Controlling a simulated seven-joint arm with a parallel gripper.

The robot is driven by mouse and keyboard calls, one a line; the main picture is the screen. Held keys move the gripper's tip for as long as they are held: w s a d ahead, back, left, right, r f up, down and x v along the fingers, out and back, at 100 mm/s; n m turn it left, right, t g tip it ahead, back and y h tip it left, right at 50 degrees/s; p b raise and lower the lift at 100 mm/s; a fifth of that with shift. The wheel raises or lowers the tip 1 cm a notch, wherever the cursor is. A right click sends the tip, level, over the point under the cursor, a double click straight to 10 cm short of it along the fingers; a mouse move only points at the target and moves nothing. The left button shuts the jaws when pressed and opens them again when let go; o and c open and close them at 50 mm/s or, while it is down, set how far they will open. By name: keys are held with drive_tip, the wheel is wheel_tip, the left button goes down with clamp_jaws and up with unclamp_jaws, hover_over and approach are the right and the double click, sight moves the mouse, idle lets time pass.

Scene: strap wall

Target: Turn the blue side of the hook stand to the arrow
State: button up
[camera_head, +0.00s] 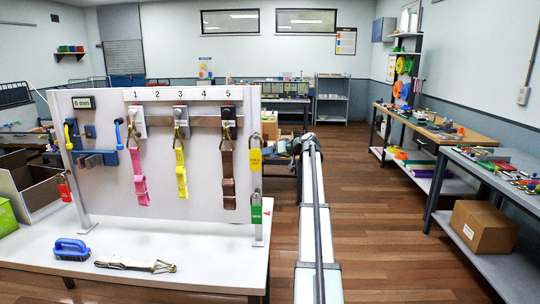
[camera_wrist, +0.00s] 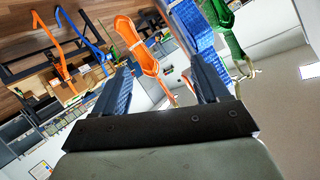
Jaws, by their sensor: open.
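In the wrist view several straps hang close by: an orange strap (camera_wrist: 148,66), a wide blue strap (camera_wrist: 196,28) and a green strap (camera_wrist: 228,32). The blue strap is beside and beyond the right finger. In the head view I cannot make out the fingers.
The white panel (camera_head: 105,187) bears numbered hooks with a pink strap (camera_head: 138,177), a yellow strap (camera_head: 181,172) and a brown strap (camera_head: 228,180). A side bench (camera_head: 433,132) stands right; the wooden floor (camera_head: 400,235) between is clear.

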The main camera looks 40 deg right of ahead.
drive_tip(key=shift+s+d, duration=0.1)
drive_tip(key=shift+c, duration=0.8)
drive_tip(key=shift+m+t+h, duration=0.4)
drive_tip(key=shift+m+h, duration=0.1)
drive_tip(key=shift+h, duration=0.2)
drive_tip(key=d+r, duration=0.1)
drive_tip(key=r, duration=0.3)
drive_tip(key=s+d+r, duration=0.1)
drive_tip(key=r, duration=0.4)
drive_tip(key=s+d+r, duration=0.1)
drive_tip(key=r, duration=0.3)
drive_tip(key=shift+r, duration=0.15)
drive_tip(key=c, duration=1.2)
drive_tip(key=shift+s+d+r+m, duration=0.15)
drive_tip(key=shift+r+m, duration=0.5)
drive_tip(key=shift+m, duration=0.15)
clamp_jaws()
drive_tip(key=w+f+m+h, duration=0.1)
drive_tip(key=w+f+m, duration=0.2)
drive_tip(key=w+m, duration=0.9)
drive_tip(key=shift+w, duration=0.5)
